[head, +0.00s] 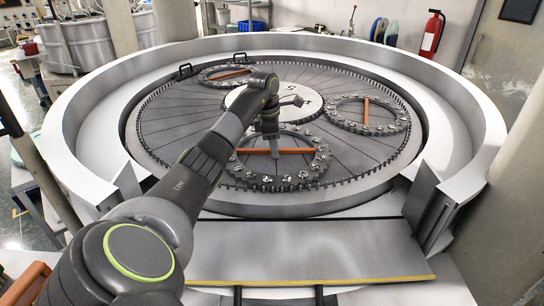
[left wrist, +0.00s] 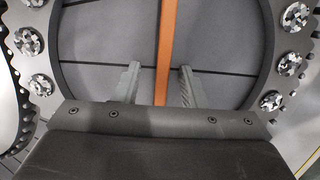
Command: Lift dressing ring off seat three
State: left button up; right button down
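A toothed dressing ring (head: 318,167) with an orange bar (head: 290,150) across it lies on the front part of the round lap plate (head: 185,125). Two similar rings lie at the right (head: 401,119) and back left (head: 208,82). My left gripper (head: 274,152) points down over the front ring, and my arm hides part of its left side. In the left wrist view my open fingers (left wrist: 160,88) stand either side of an orange bar (left wrist: 166,30), with gaps on both sides. I cannot tell which ring is seat three. My right gripper is not in view.
A high pale rim (head: 455,120) surrounds the plate, with a gap at the front. A flat grey shelf with a yellow edge (head: 310,250) lies before this gap. Two black handles (head: 184,71) stand at the back left. A pale numbered disc (head: 310,103) sits at the plate's centre.

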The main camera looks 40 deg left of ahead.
pick_arm(q)
jog(key=shift+s+d+r, duration=0.1)
jog(key=shift+d+r, duration=0.1)
grip_shut()
jog(key=shift+f, duration=0.1)
dwell(1.0)
